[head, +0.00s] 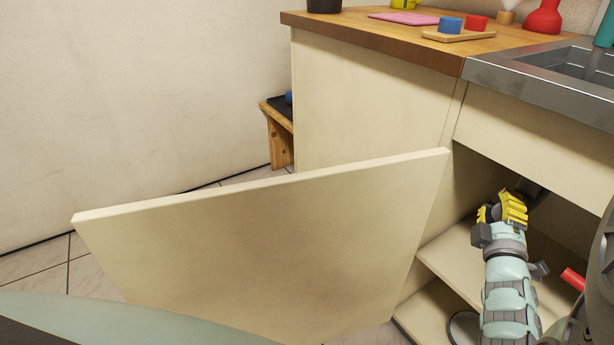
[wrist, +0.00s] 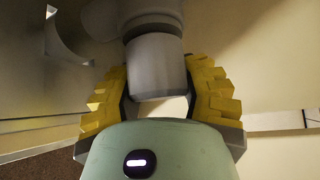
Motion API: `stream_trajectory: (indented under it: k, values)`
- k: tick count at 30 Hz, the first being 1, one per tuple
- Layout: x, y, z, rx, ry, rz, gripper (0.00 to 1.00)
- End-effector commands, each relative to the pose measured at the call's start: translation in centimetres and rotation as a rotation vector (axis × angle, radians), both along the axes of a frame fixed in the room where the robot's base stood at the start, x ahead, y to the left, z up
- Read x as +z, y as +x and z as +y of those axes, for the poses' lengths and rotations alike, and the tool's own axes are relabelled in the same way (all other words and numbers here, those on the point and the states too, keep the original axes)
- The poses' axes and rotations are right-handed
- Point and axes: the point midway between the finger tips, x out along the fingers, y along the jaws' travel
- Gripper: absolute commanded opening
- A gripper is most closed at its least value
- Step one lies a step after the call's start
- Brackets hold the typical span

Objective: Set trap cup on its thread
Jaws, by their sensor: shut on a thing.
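My gripper (head: 503,210) reaches into the open cabinet under the sink. In the wrist view its yellow ridged fingers (wrist: 160,75) are closed on either side of a plain grey cylinder, the trap cup (wrist: 157,68). The cup looks upright. Directly above it is a wider, darker grey trap body (wrist: 150,14). The two overlap in this view, and I cannot tell whether the cup touches or engages the thread, which is hidden. In the head view my fingers mostly hide the cup, and a dark pipe (head: 537,193) shows just behind them.
The open cabinet door (head: 265,255) stands left of my arm. A shelf (head: 450,262) lies below my gripper, with a red cylindrical object (head: 573,279) to the right. The countertop (head: 380,32) and metal sink (head: 540,75) are above.

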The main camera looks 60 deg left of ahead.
Motion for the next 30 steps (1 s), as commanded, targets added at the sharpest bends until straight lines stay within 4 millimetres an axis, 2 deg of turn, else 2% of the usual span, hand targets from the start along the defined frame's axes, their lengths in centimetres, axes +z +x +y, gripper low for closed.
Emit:
stream_trajectory:
  k: [1,2,12,23,30]
  values:
    - [0.0,0.2,0.0,-0.001,0.001,0.0,0.0]
    - [0.0,0.1,0.0,-0.001,0.001,0.0,0.42]
    - [0.0,0.1,0.0,-0.001,0.0,0.0,0.76]
    - [-0.2,-0.4,-0.4,-0.001,-0.001,0.001,0.76]
    - [-1.0,-3.1,-2.6,-0.004,-0.002,0.005,0.76]
